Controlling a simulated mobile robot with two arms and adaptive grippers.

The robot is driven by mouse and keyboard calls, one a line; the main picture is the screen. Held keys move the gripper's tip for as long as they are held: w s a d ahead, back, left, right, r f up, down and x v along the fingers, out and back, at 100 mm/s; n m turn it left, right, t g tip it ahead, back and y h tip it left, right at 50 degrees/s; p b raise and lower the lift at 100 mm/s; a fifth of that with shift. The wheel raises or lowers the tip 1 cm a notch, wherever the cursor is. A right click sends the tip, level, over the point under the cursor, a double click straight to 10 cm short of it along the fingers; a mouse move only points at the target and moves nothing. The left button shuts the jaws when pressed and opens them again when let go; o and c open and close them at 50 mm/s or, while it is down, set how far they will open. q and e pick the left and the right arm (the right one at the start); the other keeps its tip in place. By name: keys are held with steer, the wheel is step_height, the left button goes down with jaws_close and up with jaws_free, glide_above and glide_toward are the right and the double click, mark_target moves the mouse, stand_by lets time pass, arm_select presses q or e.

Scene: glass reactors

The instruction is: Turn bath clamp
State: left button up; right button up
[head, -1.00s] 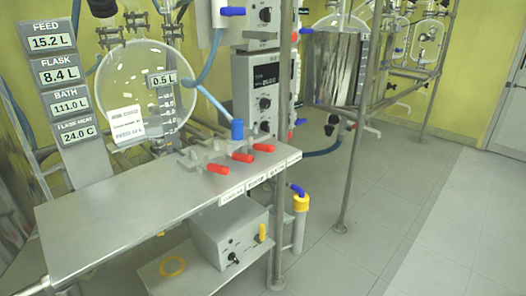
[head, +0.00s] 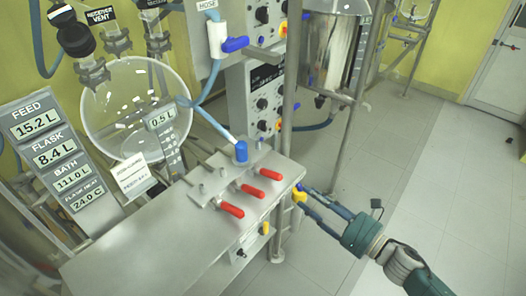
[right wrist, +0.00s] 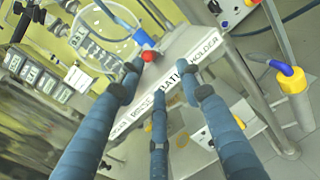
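Three red clamp handles, a front one (head: 230,209), a middle one (head: 252,190) and a back one (head: 270,174), lie along the right side of the steel shelf (head: 150,250). Which is the bath clamp cannot be told in the head view. My right gripper (head: 301,195) is just right of the shelf's edge, apart from the handles. Its fingers are spread and empty (right wrist: 160,82). My left gripper is out of view.
A blue hose connector (head: 240,151) stands behind the handles. A round glass flask (head: 125,105) and display panels (head: 50,150) are at left. A yellow-collared pipe with a blue top (right wrist: 290,78) stands by the shelf. Floor at right is free.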

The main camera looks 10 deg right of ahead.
mark_target(279, 178)
steer(key=w+a, duration=0.2)
steer(key=w+a+n+y+p, duration=0.1)
steer(key=w+a, duration=0.1)
steer(key=w, duration=0.1)
steer(key=w+a+r+n+p, duration=0.1)
steer(key=w+a, duration=0.1)
steer(key=shift+w+a+r+g, duration=0.1)
steer(key=shift+w+a+g, duration=0.1)
steer(key=shift+a+g, duration=0.1)
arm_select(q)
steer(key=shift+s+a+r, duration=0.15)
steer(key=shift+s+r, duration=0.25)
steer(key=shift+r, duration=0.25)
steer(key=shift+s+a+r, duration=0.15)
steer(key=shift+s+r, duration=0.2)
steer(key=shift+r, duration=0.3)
arm_select(e)
steer(key=shift+w+a, duration=0.35)
steer(key=shift+w, duration=0.15)
jaws_close()
